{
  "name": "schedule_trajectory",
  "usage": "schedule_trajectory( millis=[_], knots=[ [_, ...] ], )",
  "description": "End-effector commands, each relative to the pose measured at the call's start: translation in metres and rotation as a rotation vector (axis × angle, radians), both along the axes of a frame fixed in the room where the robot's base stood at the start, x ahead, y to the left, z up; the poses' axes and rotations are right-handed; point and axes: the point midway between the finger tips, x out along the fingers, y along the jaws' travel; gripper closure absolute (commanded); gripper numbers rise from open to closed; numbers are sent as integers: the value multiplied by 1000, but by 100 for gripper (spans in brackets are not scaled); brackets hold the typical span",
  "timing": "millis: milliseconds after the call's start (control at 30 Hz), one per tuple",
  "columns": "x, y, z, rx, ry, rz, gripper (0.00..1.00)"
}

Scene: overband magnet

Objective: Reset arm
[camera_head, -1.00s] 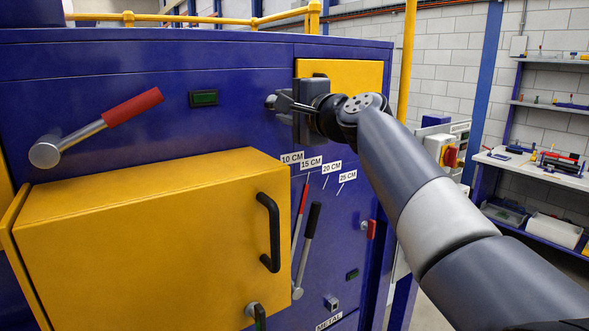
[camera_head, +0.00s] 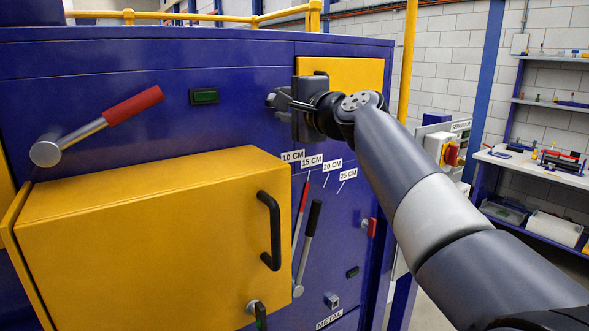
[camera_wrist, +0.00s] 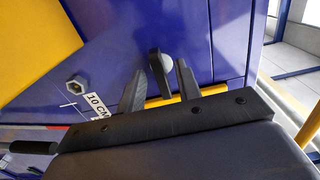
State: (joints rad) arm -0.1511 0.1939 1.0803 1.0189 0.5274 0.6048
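My gripper (camera_head: 284,103) is at the upper right of the blue machine's front, in front of a small round knob (camera_head: 271,100). In the wrist view, my two fingers (camera_wrist: 160,80) stand apart on either side of the knob's black handle with its grey round base (camera_wrist: 165,65). Small gaps show between the fingers and the handle, so I see no firm grip. The large red-handled lever (camera_head: 105,126) is at the left. Two slimmer levers, one red-tipped (camera_head: 303,197) and one black-tipped (camera_head: 314,218), stand below the 10 to 25 CM labels.
A yellow box (camera_head: 150,235) with a black handle (camera_head: 269,230) juts out below left of my arm. A yellow panel (camera_head: 355,75) is behind my wrist. A yellow post (camera_head: 406,65) and a red-yellow switch box (camera_head: 444,150) stand at the right. Shelves (camera_head: 550,165) are farther right.

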Motion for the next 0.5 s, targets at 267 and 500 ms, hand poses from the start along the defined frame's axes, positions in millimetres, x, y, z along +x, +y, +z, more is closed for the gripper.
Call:
schedule_trajectory(
  millis=[267,500],
  knots=[
    [-42,-29,-2,-1,-3,-4,67],
    [-61,-41,0,-2,5,3,67]
  ],
)
